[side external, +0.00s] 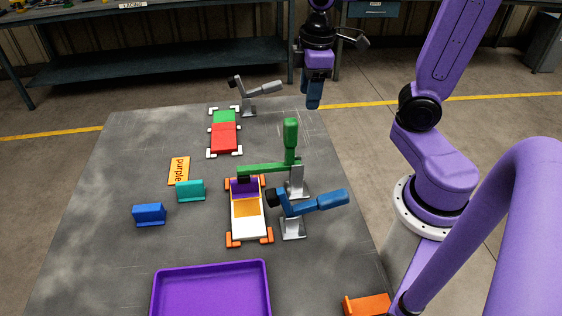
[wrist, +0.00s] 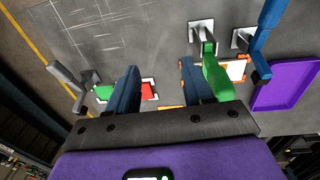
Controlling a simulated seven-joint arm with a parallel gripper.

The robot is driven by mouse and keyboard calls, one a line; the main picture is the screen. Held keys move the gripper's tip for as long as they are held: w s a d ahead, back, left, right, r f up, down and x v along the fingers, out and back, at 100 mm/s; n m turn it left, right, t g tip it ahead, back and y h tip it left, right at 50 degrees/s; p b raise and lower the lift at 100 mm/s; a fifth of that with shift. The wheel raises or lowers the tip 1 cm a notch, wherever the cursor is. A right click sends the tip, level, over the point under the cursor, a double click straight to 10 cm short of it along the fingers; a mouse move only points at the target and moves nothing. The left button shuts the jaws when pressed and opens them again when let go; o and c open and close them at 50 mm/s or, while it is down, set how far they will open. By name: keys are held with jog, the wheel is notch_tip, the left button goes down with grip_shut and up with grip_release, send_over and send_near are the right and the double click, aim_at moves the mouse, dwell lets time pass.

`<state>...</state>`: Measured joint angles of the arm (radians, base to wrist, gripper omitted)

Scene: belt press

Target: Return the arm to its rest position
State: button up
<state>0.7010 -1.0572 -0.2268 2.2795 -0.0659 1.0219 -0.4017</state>
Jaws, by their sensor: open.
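My gripper (side external: 314,92) hangs high with its blue fingers pointing down, near the far right edge of the grey table (side external: 105,215). In the wrist view my gripper (wrist: 162,82) has its two fingers spread wide apart, with nothing between them. It is apart from the clamps. The clamp with the grey handle (side external: 264,89) stands at the far end.
A green block (side external: 224,117) and a red block (side external: 224,140) lie between white corner brackets. A purple tray (side external: 211,267) is at the front. Workbenches stand behind.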

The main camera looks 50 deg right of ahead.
jog(key=s+a+f+n, duration=0.1)
jog(key=s+a+f, duration=0.1)
jog(key=s, duration=0.5)
jog(key=s+a+f+n, duration=0.2)
jog(key=s+a, duration=0.3)
jog(key=s, duration=0.3)
jog(key=shift+s+n+g+y, duration=0.2)
jog(key=shift+n+g+y, duration=0.1)
jog(key=shift+g+y, duration=0.1)
